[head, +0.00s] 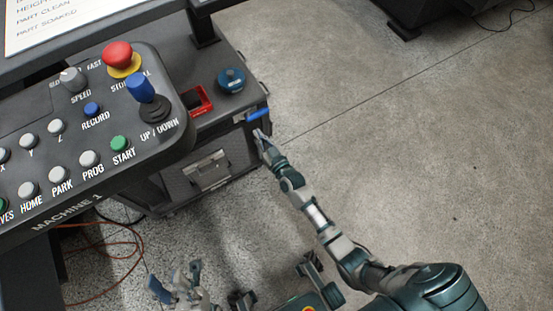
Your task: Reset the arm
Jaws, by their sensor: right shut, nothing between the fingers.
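The control panel (105,110) fills the upper left, with labelled knobs and buttons. It carries a red stop button (117,54), a blue-topped up/down lever (141,89), a green start button (121,144), and white HOME (28,189) and PARK (62,174) buttons. My right arm reaches up from the lower right.
A dark cabinet (227,169) stands behind the panel. A red tray (199,101) and a round blue item (231,80) lie on it. An orange cable (104,247) loops on the floor at lower left. The grey floor (420,150) at right is clear.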

